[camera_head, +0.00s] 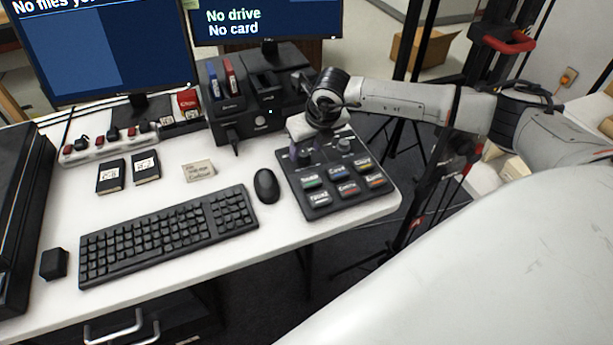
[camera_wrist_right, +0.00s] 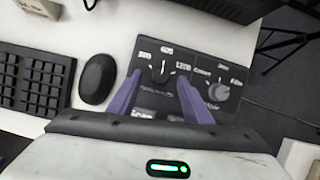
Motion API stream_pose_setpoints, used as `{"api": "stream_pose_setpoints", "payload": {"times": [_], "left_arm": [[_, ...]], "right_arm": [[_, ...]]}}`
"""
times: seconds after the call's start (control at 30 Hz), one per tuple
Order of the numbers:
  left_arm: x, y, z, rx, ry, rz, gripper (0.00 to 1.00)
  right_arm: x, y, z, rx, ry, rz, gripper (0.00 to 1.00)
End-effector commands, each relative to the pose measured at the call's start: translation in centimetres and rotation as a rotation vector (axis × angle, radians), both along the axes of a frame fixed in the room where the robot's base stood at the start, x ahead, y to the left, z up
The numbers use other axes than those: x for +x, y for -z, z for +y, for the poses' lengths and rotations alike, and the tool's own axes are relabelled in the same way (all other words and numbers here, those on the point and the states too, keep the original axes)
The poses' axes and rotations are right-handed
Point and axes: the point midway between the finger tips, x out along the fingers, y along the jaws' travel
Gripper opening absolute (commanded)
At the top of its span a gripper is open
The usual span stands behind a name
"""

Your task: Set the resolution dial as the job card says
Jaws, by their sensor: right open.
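The black control panel (camera_head: 318,200) lies at the right end of the white desk, with two dials at the back and several coloured buttons in front. The resolution dial (camera_wrist_right: 162,72) is labelled 300, 600 and 1200 in the right wrist view. Its pale mark seems to point up near 600, but it is small. My right gripper (camera_wrist_right: 160,74) is open, its purple fingers on either side of this dial; I cannot tell whether they touch it. In the head view the right gripper (camera_head: 304,155) covers most of the dial. A small beige card (camera_head: 198,170) carries handwriting too small to read. My left gripper is out of view.
A second dial (camera_wrist_right: 219,92) sits right of the right finger. A mouse (camera_head: 266,186) and keyboard (camera_head: 170,232) lie left of the panel. A black dock (camera_head: 262,122) and two monitors (camera_head: 262,20) stand behind. The desk's right edge is close to the panel.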

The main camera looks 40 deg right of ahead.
Motion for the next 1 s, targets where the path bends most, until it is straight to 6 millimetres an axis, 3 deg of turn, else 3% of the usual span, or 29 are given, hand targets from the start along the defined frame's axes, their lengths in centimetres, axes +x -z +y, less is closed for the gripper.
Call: {"api": "stream_pose_setpoints", "payload": {"times": [0.2, 0.47, 0.73, 1.0], "left_arm": [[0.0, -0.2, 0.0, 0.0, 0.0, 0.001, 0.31], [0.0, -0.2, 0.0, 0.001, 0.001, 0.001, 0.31], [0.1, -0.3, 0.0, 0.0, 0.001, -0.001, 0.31], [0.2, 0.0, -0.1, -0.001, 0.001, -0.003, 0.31]], "right_arm": [[0.6, 1.5, -0.1, 0.0, 0.0, 0.0, 0.45], [0.7, 1.6, -0.1, 0.001, 0.0, 0.0, 0.45], [0.7, 1.5, 0.0, 0.002, -0.001, 0.0, 0.03], [0.7, 1.6, 0.1, 0.004, -0.026, 0.0, 0.03]]}}
